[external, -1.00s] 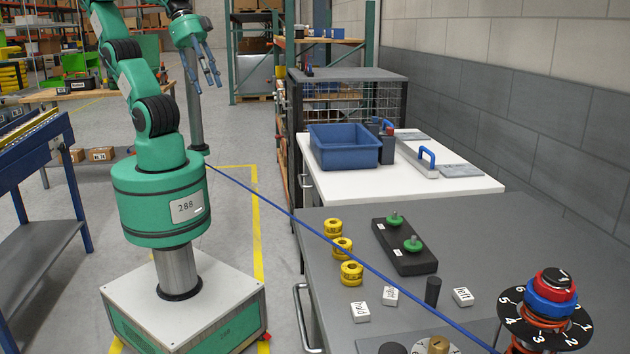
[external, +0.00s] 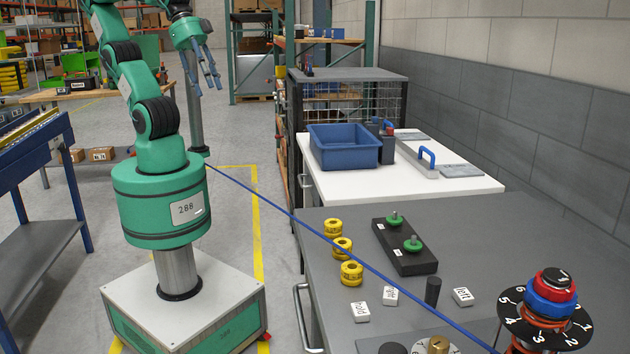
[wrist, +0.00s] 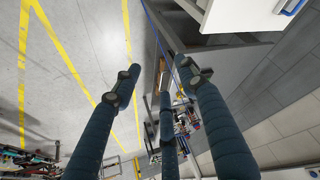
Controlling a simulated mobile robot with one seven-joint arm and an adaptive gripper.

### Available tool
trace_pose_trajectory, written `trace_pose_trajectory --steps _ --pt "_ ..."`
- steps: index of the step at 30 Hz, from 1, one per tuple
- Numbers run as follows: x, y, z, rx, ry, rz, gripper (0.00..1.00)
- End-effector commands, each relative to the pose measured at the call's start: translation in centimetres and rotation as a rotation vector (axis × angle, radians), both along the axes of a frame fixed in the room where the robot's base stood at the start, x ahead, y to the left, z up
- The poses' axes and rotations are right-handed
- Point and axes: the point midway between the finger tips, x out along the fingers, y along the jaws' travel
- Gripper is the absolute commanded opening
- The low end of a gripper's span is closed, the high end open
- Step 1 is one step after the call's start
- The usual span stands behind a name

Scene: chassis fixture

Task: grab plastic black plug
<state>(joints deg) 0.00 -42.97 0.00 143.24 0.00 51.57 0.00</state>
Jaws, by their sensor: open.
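A small upright black cylinder (external: 432,291) stands on the grey table in the external view, between white labelled blocks; it looks like the black plastic plug. A second dark round piece (external: 392,348) is cut off by the bottom edge, so I cannot tell its full shape. My gripper (external: 207,84) hangs in the air at upper left, over the floor and well away from the grey table. Its blue fingers are spread and empty. The wrist view shows my gripper (wrist: 158,82) open above floor and table edges; I cannot make out the plug there.
The grey table (external: 480,240) holds yellow rings (external: 342,247), a black block with green knobs (external: 405,246) and a numbered dial (external: 546,318). A blue cord (external: 330,235) crosses diagonally in front. Behind, a white table (external: 440,190) bears a blue bin (external: 344,148).

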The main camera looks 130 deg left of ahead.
Motion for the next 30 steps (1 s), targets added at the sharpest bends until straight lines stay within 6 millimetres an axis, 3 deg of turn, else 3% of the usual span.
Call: trace_pose_trajectory --steps 8,14,20,30 --pt "0.1 0.0 0.1 0.0 0.0 0.0 0.42" --pt "1.3 0.0 1.2 0.0 0.005 0.007 0.42" --pt "4.6 -0.1 3.6 -0.002 0.014 0.024 0.42" --pt "13.2 -0.6 8.1 -0.006 0.033 0.066 0.42"
